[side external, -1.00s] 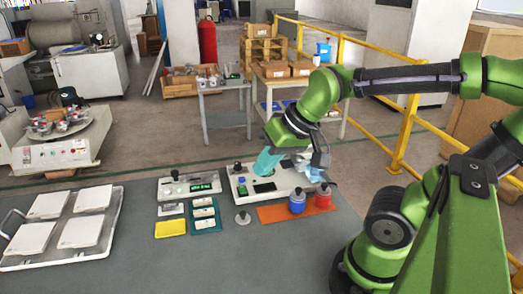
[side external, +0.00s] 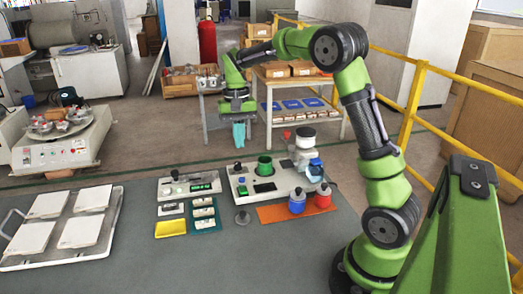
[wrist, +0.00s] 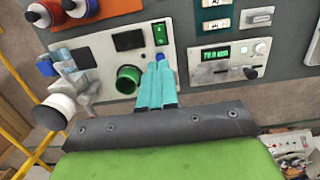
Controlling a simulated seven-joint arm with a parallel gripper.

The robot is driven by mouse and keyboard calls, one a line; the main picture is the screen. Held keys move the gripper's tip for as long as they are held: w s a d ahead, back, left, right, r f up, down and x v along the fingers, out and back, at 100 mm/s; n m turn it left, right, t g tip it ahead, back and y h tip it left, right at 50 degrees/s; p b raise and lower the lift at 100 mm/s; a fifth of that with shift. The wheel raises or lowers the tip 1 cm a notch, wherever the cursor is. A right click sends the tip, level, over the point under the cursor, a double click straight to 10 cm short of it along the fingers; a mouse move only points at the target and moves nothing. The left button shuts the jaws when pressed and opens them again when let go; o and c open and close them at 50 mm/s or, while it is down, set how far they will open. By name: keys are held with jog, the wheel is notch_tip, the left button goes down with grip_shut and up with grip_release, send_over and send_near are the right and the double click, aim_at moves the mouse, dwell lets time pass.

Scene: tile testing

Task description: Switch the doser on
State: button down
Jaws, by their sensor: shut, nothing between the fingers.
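The white doser box (side external: 240,179) stands at the back of the grey table, with a green cup (side external: 264,166), a dark display (side external: 265,187) and a green switch (side external: 242,190). In the wrist view the green switch (wrist: 160,33) sits beside the dark display (wrist: 130,40), and the green cup (wrist: 128,80) is nearer. I cannot tell the switch's position. My gripper (side external: 239,140) is raised above and behind the doser. Its two cyan fingers (wrist: 160,68) are together and empty. A small blue spot (wrist: 158,57) shows at their tips, and they hide part of the panel.
A second white box with a lit green display (side external: 202,187) stands to the left. Blue (side external: 297,201) and red (side external: 323,197) bottles stand on an orange mat (side external: 270,214) in front. A rack of white tiles (side external: 88,232) lies far left.

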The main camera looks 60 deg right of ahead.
jog(key=shift+s+a+r, duration=0.15)
jog(key=shift+r, duration=0.1)
send_near(243, 191)
jog(key=f, duration=0.6)
jog(key=shift+s+a+f, duration=0.3)
jog(key=shift+s+f, duration=0.05)
jog(key=shift+f, duration=0.05)
